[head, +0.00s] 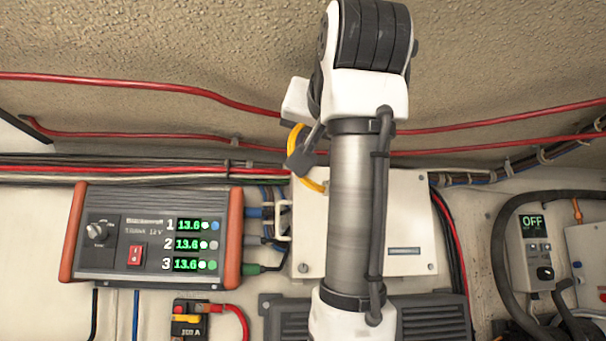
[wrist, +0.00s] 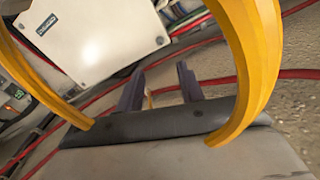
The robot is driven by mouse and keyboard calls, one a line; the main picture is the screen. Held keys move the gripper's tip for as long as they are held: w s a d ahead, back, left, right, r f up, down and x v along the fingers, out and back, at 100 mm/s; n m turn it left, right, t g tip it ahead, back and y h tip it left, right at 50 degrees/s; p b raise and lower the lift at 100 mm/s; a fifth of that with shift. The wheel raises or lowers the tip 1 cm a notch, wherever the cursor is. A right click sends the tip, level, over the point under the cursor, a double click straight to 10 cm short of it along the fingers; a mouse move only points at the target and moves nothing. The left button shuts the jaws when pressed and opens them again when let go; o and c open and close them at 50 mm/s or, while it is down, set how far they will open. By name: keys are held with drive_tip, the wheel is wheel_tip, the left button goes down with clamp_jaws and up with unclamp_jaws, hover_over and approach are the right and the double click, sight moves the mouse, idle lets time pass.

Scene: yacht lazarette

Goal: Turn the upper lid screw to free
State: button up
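The white box with its lid (head: 410,220) is on the wall behind my arm in the head view, its middle covered by the arm. A small screw (head: 431,267) shows at its lower right corner; I cannot make out the upper screw there. In the wrist view the lid (wrist: 95,35) is at the upper left, with a dark label and a small screw-like dot (wrist: 160,41) near one corner; I cannot tell which screw this is. My gripper (wrist: 160,80) is open, its two dark fingers apart and away from the lid.
Red cables (head: 210,93) run along the wall above the box. A charger (head: 150,237) with green readouts is at left, and cables join it towards the box. A display unit (head: 535,250) reading OFF and a thick black hose (head: 497,260) are at right. A finned dark unit (head: 430,318) is below.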

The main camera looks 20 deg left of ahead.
drive_tip(key=p+x, duration=0.2)
drive_tip(key=x, duration=1.1)
drive_tip(key=shift+c, duration=0.5)
clamp_jaws()
